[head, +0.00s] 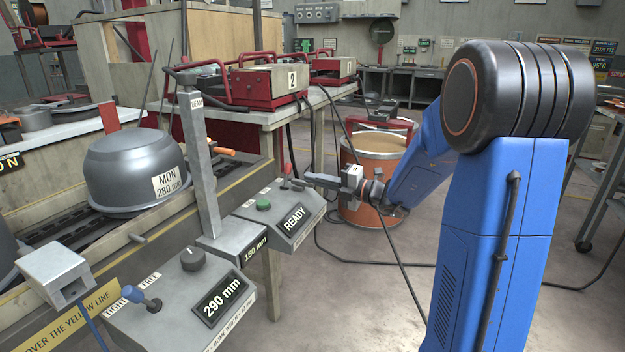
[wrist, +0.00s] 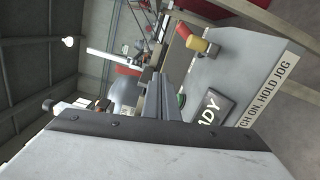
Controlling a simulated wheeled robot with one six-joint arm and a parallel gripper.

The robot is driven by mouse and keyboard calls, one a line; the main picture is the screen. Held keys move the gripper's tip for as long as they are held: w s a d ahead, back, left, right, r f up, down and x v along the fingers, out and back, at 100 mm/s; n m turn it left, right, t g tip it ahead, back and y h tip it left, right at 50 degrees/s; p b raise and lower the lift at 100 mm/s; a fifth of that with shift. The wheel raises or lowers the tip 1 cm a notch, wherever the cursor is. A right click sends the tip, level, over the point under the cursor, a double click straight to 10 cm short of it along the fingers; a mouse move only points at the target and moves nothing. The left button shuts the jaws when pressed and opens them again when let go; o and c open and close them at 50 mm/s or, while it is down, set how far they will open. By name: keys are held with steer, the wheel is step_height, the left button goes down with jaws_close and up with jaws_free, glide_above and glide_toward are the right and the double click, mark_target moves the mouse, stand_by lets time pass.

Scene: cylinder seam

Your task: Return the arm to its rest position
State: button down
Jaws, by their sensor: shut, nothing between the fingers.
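My blue arm reaches from the right side of the head view. It ends in my gripper (head: 308,178), whose fingers point left, close to the READY box (head: 283,240). The fingers are shut with nothing between them. In the wrist view my gripper (wrist: 166,88) shows as grey fingers alongside the READY box (wrist: 260,75). A red-and-yellow lever (wrist: 197,40) stands apart from the fingertips. The same red lever (head: 287,171) shows in the head view just left of the fingertips. A green button (head: 263,204) is on the box.
A grey bowl-shaped vessel (head: 133,170) rests on the bench at left. A grey post (head: 200,165) stands upright beside a 290 mm control box (head: 190,300). An orange drum (head: 372,160) stands behind my gripper. Cables cross the floor, which is otherwise open at lower centre.

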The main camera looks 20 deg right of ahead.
steer(key=s+a+f+n+g+h, duration=0.1)
steer(key=s+a+f+n+g, duration=0.1)
steer(key=s+a+n+g, duration=0.7)
steer(key=s+a+f+n+g+h, duration=0.1)
steer(key=s+a+n, duration=0.3)
steer(key=s+n, duration=1)
steer(key=s+d+f+n+h, duration=0.2)
steer(key=s+d+n+h, duration=0.3)
steer(key=s+n, duration=0.4)
steer(key=s+d+f+n+t+h, duration=0.1)
steer(key=s+d+f+n+h, duration=0.1)
steer(key=s+d+n+h, duration=0.3)
steer(key=shift+s+d+n, duration=0.8)
steer(key=shift+s+n, duration=1.1)
steer(key=shift+n, duration=1.4)
steer(key=shift+f, duration=0.1)
